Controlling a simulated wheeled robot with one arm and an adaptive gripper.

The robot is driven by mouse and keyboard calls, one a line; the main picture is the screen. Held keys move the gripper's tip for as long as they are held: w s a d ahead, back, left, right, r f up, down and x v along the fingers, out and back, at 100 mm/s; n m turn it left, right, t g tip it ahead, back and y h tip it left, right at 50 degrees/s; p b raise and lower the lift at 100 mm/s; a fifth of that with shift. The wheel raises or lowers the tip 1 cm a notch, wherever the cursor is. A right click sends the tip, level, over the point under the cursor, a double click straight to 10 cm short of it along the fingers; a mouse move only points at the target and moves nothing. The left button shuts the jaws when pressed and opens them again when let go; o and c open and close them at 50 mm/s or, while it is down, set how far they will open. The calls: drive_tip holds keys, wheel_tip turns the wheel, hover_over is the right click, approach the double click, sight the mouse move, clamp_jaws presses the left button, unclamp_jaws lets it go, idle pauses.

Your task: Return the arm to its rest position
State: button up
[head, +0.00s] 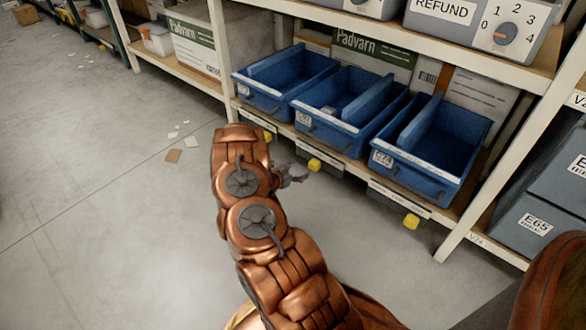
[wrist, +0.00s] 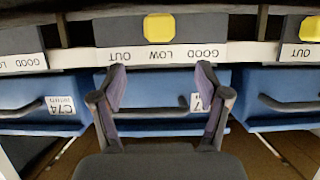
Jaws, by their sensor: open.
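My copper-coloured arm (head: 255,215) reaches up from the bottom of the head view, bent over the floor in front of the rack. My gripper (head: 292,174) shows small at the arm's far right side, partly hidden by the wrist. In the wrist view my gripper (wrist: 162,75) is open, its two dark fingers apart with nothing between them. It faces the shelf edge with the GOOD LOW OUT strip (wrist: 185,54) and a blue bin (wrist: 160,125). This view is upside down. I cannot tell how far the fingers are from the shelf.
Three blue bins stand on the rack shelf, including the middle one (head: 337,128) and the right one (head: 415,181). Yellow sliders (head: 314,165) sit along the shelf edge. A rack post (head: 505,145) stands at right beside grey bins (head: 525,223). Open floor (head: 110,200) lies left, with paper scraps.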

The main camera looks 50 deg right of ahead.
drive_tip(key=shift+r, duration=0.1)
drive_tip(key=w+a+r+n+t+y+p, duration=0.4)
drive_tip(key=w+a+r+t+y+p, duration=0.45)
drive_tip(key=w+a+r, duration=0.95)
drive_tip(key=a+r+n+y+p, duration=0.55)
drive_tip(key=a+r+p, duration=0.65)
drive_tip(key=a+r, duration=1.3)
drive_tip(key=s+a+r+n+g+y+p, duration=0.1)
drive_tip(key=s+a+r+n+g+p, duration=0.15)
drive_tip(key=s+a+r+p, duration=0.5)
drive_tip(key=s+a+r+n+g+y+p, duration=0.2)
drive_tip(key=s+a+r+n, duration=0.2)
drive_tip(key=s+r, duration=0.75)
drive_tip(key=s+d+r+n+g+h+p, duration=0.1)
drive_tip(key=s+r+p, duration=0.4)
drive_tip(key=s, duration=0.8)
drive_tip(key=s+d+r+n+g+h+p, duration=0.1)
drive_tip(key=s+d+r+g+h+p, duration=0.1)
drive_tip(key=s+r, duration=0.7)
drive_tip(key=s+d+g+p, duration=0.1)
drive_tip(key=s+g+p, duration=0.1)
drive_tip(key=s, duration=0.3)
drive_tip(key=shift+d+p, duration=0.4)
drive_tip(key=shift+p, duration=0.45)
